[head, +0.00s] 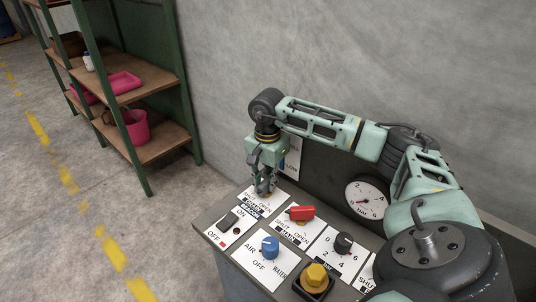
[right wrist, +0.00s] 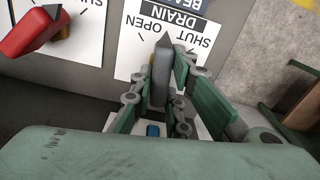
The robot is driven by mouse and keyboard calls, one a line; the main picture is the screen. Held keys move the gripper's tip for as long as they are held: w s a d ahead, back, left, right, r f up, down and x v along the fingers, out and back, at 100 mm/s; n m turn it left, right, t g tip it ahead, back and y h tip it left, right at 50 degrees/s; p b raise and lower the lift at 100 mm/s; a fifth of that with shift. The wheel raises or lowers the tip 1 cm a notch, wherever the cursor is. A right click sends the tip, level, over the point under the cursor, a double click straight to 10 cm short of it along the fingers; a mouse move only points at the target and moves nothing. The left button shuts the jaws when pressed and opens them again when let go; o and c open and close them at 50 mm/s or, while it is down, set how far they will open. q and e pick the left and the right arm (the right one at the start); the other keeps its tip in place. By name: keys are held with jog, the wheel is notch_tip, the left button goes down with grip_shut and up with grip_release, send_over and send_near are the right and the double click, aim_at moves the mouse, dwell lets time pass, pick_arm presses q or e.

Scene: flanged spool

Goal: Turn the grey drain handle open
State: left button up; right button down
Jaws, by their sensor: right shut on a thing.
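The grey drain handle (right wrist: 162,72) stands between the fingers of my right gripper (right wrist: 158,100) in the right wrist view. Its pointed tip lies near the lettering between OPEN and SHUT on the white DRAIN plate (right wrist: 130,62), which appears upside down there. In the head view my right gripper (head: 264,188) reaches down over the DRAIN plate (head: 277,200) at the back left of the panel. It is shut on the handle and hides most of it. My left gripper is not in view.
A red handle (head: 301,213) sits close right of the gripper. A black rocker switch (head: 229,220), a blue knob (head: 270,246), a black knob (head: 343,242) and a yellow knob (head: 316,276) share the panel. A gauge (head: 366,199) and wall stand behind; a shelf (head: 160,140) is left.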

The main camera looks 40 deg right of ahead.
aim_at(266, 178)
jog(key=n+b, duration=0.1)
jog(key=n, duration=0.2)
jog(key=shift+w+n+b, duration=0.15)
jog(key=shift+n+b, duration=0.15)
jog(key=shift+a+n+b, duration=0.1)
jog(key=shift+n+b, duration=0.5)
jog(key=shift+n, duration=1.2)
jog(key=shift+w, duration=0.1)
jog(key=c, duration=1.7)
grip_release()
jog(key=shift+r, duration=0.1)
jog(key=shift+r, duration=5.95)
